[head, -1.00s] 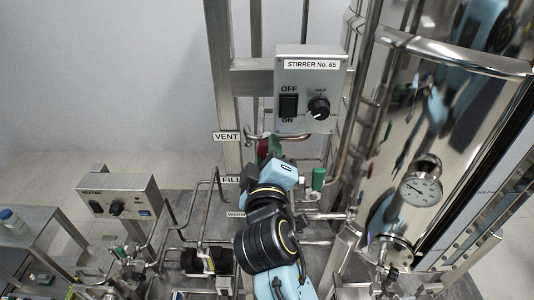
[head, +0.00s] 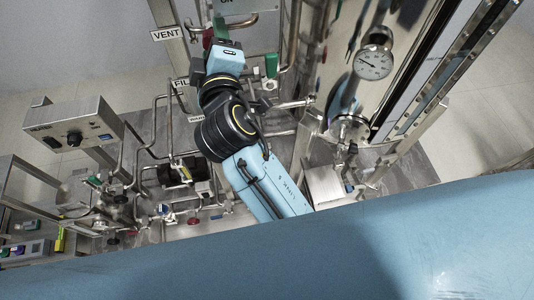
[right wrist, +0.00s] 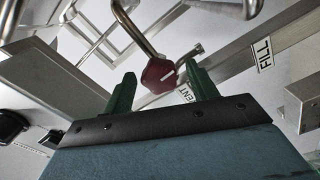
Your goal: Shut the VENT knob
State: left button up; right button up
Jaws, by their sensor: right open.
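My right gripper (right wrist: 160,70) is open, with one green finger on each side of the knob and gaps visible. I cannot tell whether the knob is fully between the fingertips in depth. The VENT label (head: 166,34) is on the upright post in the head view, left of my right gripper (head: 218,28). The gripper mostly hides the knob there. My left gripper is not in view.
A FILL label (head: 181,83) sits lower on the post, partly covered by my arm. A green handle (head: 271,65) is right of the gripper. A shiny vessel with a gauge (head: 373,65) stands at right. A control box (head: 75,135) is at left, with pipes below.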

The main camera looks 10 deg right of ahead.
jog(key=s+n+p, duration=0.6)
jog(key=s+n, duration=0.7)
jog(key=n, duration=0.7)
jog(key=d+f+m+g+b, duration=0.1)
jog(key=d+f+m+g, duration=0.1)
jog(key=f, duration=1)
jog(key=d+f+m+g+b, duration=0.1)
jog(key=d+f+m+g, duration=0.2)
jog(key=f, duration=0.9)
jog(key=d+f+m+g+b, duration=0.1)
jog(key=d+f+m+g, duration=0.2)
jog(key=f, duration=0.9)
jog(key=shift+d+f+m+g, duration=0.15)
jog(key=shift+d+m+g, duration=0.05)
jog(key=shift+m+g, duration=0.3)
jog(key=shift+w, duration=0.1)
